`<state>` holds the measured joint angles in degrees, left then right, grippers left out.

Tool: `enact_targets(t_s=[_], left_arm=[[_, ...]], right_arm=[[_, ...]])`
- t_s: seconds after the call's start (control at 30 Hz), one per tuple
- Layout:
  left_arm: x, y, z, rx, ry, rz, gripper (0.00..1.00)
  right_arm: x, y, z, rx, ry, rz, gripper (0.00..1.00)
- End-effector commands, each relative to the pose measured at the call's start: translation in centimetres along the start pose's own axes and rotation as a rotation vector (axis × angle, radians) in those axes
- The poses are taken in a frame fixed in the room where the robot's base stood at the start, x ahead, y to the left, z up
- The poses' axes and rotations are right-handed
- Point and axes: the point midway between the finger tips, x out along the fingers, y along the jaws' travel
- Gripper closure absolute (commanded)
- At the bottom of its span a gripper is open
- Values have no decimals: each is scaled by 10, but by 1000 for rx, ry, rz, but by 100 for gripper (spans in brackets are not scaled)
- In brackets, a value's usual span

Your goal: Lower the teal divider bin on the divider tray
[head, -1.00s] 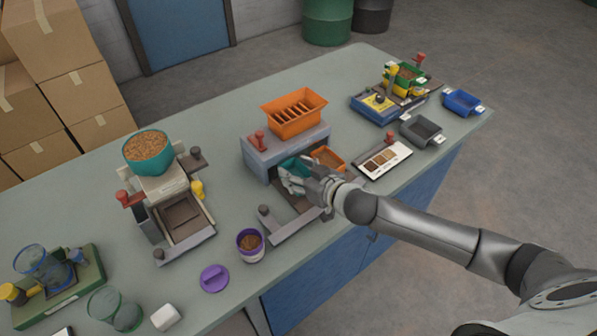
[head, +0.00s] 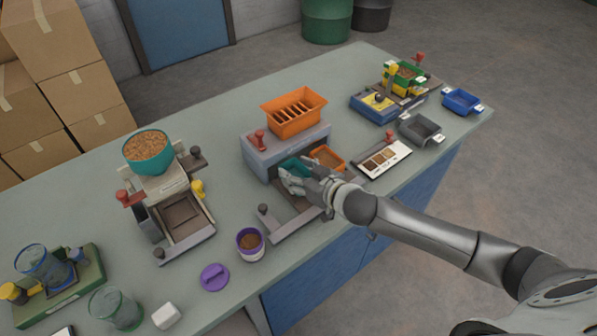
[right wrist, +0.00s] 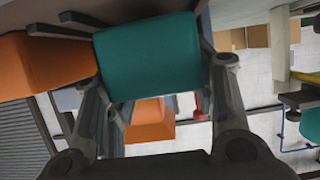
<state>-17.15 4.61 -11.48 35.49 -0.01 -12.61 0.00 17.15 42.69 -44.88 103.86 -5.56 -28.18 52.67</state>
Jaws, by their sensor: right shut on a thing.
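The teal divider bin (right wrist: 152,58) is between the fingers of my right gripper (right wrist: 155,100) in the right wrist view. In the head view the bin (head: 292,166) is partly hidden by my right gripper (head: 300,182), which is shut on it. The bin is at the front of the grey divider machine (head: 262,158), over the dark divider tray (head: 285,213). I cannot tell whether the bin touches the tray. An orange bin (head: 327,158) is right beside it. My left gripper is not in view.
An orange slotted hopper (head: 294,112) tops the machine. A sample card (head: 384,160) lies to the right. A purple cup (head: 250,243) and purple lid (head: 214,277) stand in front left. Another filler with a teal bowl (head: 148,153) is at left.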

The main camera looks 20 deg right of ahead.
Motion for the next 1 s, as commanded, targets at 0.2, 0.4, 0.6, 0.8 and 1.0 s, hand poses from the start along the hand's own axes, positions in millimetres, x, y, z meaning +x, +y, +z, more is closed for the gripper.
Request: enact_targets(t_s=[0.2,0.4,0.6,0.8,1.0], left_arm=[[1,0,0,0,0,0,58],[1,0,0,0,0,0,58],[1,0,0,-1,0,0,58],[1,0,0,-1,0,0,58],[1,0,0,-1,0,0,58]], right_arm=[[2,0,4,0,0,0,72],[2,0,4,0,0,1,72],[2,0,4,0,0,0,72],[3,0,8,2,-2,1,72],[3,0,8,0,0,0,72]])
